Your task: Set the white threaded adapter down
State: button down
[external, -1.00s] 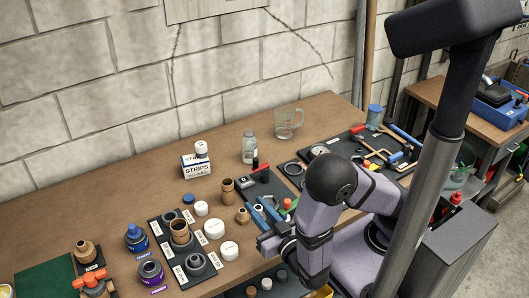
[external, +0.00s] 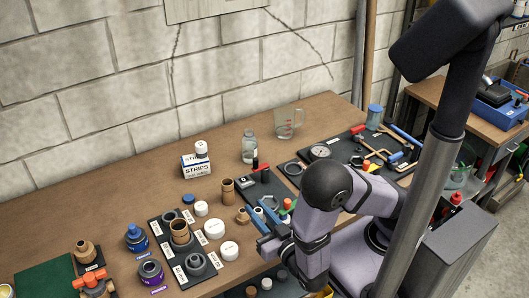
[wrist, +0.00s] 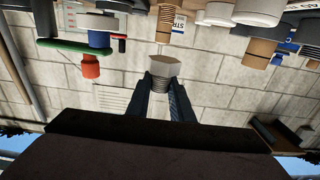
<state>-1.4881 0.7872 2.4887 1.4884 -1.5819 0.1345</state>
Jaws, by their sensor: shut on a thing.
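The white threaded adapter (wrist: 165,67) shows in the wrist view, with a pale wide collar and a greyer threaded part between the fingers. My gripper (wrist: 164,88) is shut on it there. In the external view my gripper (external: 268,240) is low over the front part of the workbench, right of the white caps.
A black tray with fittings (external: 176,244) and white caps (external: 229,251) lie left of my gripper. A strips box (external: 196,165) and a clear measuring jug (external: 286,123) stand farther back.

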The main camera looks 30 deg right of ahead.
jog(key=shift+f, duration=2.3)
jog(key=shift+f+p, duration=0.45)
jog(key=shift+f, duration=1.55)
jog(key=shift+f+b, duration=0.25)
jog(key=shift+b, duration=0.05)
jog(key=c, duration=1.6)
grip_release()
jog(key=shift+o, duration=0.2)
jog(key=shift+s, duration=0.15)
